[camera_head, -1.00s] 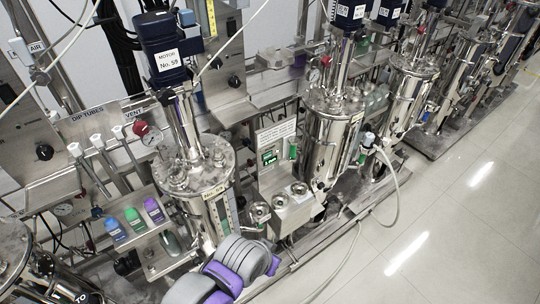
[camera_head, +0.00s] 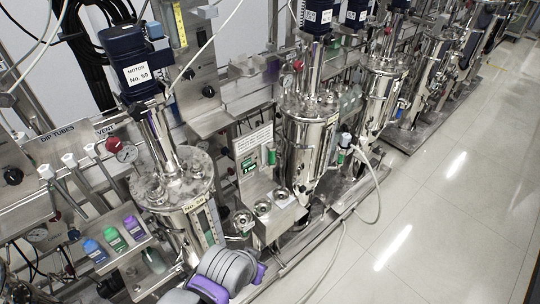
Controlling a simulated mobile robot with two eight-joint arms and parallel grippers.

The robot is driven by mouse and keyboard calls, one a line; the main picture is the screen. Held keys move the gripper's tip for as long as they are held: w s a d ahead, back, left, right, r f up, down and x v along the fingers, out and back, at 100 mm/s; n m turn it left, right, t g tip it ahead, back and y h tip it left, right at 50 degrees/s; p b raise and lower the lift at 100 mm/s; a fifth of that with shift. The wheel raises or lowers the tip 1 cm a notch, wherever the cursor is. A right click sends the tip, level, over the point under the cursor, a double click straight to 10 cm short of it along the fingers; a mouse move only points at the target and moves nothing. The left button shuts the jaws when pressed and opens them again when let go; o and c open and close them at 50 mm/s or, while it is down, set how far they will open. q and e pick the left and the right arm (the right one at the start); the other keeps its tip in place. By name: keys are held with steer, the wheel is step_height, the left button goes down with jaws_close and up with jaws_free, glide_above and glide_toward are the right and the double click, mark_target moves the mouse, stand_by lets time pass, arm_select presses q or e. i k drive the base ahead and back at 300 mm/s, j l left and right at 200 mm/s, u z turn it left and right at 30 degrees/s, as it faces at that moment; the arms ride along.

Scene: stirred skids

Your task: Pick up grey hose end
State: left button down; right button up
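A pale grey-white hose (camera_head: 379,193) loops down from a fitting beside the second steel vessel (camera_head: 305,145). A pale hose length (camera_head: 342,240) also runs over the skid edge and across the floor toward the bottom of the picture. I cannot make out a free hose end; it may be hidden or out of the picture. Grey and purple links of my own arm (camera_head: 228,272) show at the bottom, left of the hose. Neither gripper's fingers are in view.
A steel vessel under a blue motor (camera_head: 130,62) labelled No. 59 stands at left. Blue, green and purple capped bottles (camera_head: 115,240) sit on a shelf. More vessels line the skids toward the back right. The tiled floor (camera_head: 450,220) at right is clear.

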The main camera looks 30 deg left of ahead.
mark_target(345, 142)
steer(key=i+l+u, duration=0.3)
steer(key=i+l, duration=0.5)
steer(key=i, duration=0.3)
steer(key=i+l+u, duration=0.3)
steer(key=i+l, duration=0.75)
